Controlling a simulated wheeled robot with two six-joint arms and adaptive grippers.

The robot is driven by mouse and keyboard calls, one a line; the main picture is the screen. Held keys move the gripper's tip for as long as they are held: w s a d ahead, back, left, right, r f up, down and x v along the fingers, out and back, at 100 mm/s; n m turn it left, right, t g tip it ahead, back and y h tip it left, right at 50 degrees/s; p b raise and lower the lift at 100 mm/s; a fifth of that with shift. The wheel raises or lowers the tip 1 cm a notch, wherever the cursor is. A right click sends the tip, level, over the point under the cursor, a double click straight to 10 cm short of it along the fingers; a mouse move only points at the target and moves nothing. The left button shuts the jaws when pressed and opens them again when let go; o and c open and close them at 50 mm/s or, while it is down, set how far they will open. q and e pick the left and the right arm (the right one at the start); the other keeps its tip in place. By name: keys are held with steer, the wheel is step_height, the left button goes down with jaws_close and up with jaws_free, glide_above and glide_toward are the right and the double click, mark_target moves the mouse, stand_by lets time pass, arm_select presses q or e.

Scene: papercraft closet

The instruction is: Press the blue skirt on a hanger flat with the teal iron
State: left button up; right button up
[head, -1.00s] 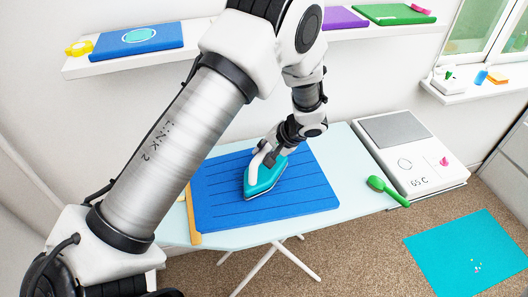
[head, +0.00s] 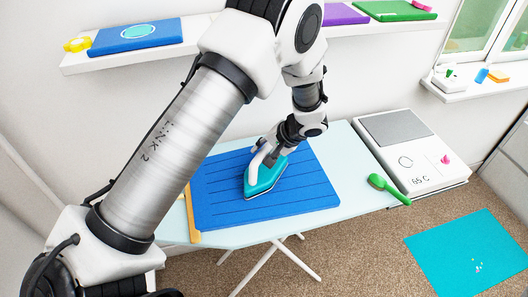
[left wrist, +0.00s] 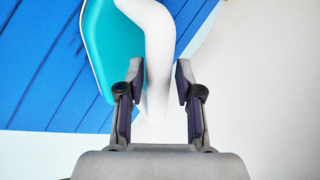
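The blue skirt (head: 225,207) lies spread on the pale ironing board (head: 345,165), with lines running across it. A tan hanger bar (head: 193,215) runs along its left edge. The teal iron (head: 262,178) rests on the skirt near its middle. In the left wrist view the iron's teal body (left wrist: 112,50) and white handle (left wrist: 158,60) show over the blue cloth. My right gripper is not in view.
A wall shelf (head: 190,48) with folded items runs behind. A teal mat (head: 465,250) lies on the carpet at right. The board's right part is mostly clear.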

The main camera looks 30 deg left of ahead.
arm_select(q)
steer(key=shift+r, duration=0.35)
stand_by(0.3)
jaws_close()
